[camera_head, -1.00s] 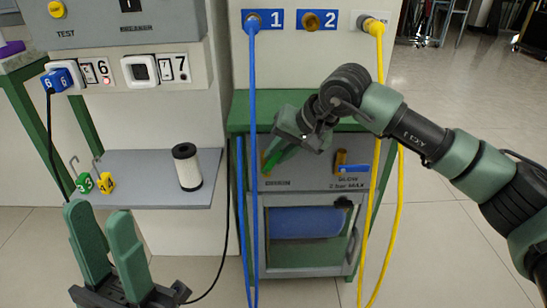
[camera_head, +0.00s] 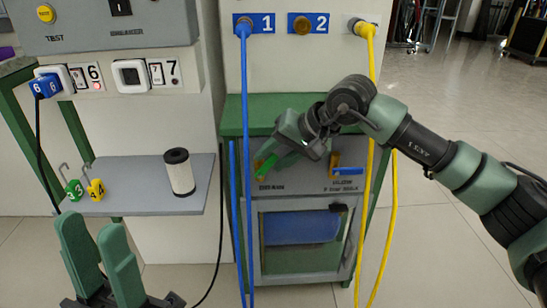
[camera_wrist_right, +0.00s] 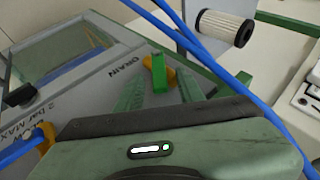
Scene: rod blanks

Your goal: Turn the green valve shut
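The green valve handle (camera_head: 267,163) is on the front of the grey panel on the cabinet, above the DRAIN label. In the right wrist view the green handle (camera_wrist_right: 158,74) stands in front of its yellow valve body (camera_wrist_right: 169,72). My right gripper (camera_head: 291,142) is just in front of it. The wrist view shows my right gripper (camera_wrist_right: 160,92) open, with the handle's near end in the gap between the two fingertips; I cannot tell whether they touch. My left gripper (camera_head: 90,230) is open and empty at the lower left.
A blue-handled valve (camera_head: 347,171) sits right of the green one. A blue hose (camera_head: 246,120) and a yellow hose (camera_head: 391,215) hang in front of the cabinet (camera_head: 262,112). A white filter cylinder (camera_head: 179,172) and hooks with number tags (camera_head: 96,190) are on the left shelf (camera_head: 140,203).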

